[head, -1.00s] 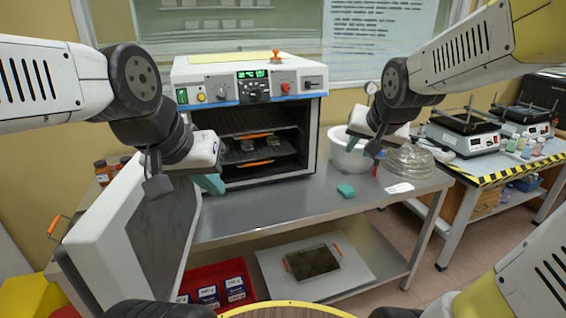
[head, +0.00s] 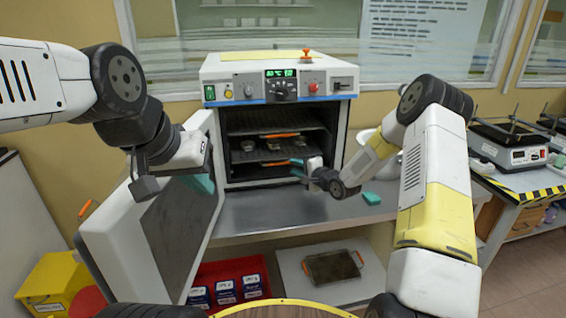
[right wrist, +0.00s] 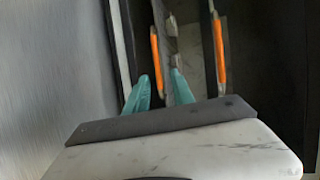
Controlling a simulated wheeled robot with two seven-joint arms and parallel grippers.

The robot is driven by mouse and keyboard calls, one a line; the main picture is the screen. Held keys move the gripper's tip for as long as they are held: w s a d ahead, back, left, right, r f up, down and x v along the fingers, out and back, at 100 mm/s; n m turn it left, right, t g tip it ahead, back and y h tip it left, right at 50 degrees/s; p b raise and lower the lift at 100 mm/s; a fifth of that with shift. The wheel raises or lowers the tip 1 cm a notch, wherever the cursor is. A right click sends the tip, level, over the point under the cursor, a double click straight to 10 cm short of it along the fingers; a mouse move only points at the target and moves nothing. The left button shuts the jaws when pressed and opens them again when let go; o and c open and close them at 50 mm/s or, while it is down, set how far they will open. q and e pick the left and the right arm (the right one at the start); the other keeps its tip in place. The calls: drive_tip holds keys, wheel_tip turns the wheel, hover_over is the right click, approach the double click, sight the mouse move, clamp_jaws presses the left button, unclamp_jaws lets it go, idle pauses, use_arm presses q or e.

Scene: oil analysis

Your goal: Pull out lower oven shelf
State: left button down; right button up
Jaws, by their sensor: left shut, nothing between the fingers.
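The white oven (head: 278,75) stands open in the head view, its door (head: 105,225) swung out to the left. Inside are two shelves with orange front handles. The lower shelf's handle (head: 277,163) is below the upper shelf's handle (head: 282,135); small metal dishes stand between them. My right gripper (head: 296,167) is open at the oven mouth, near the lower handle. In the right wrist view its teal fingers (right wrist: 158,74) point at the lower handle (right wrist: 155,55), which lies between and ahead of them. Contact cannot be told. My left gripper (head: 200,184) is shut and empty beside the open door.
A teal block (head: 371,199) lies on the metal bench (head: 270,213) right of the opening. A white bowl (head: 364,146) is partly hidden behind my right arm. Below, a handled tray (head: 333,267) and a red crate (head: 205,275) sit under the bench.

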sight(283, 173)
drive_tip(key=shift+m+y, duration=0.3)
drive_tip(key=x, duration=0.8)
drive_tip(key=shift+f, duration=0.45)
clamp_jaws()
idle(0.7)
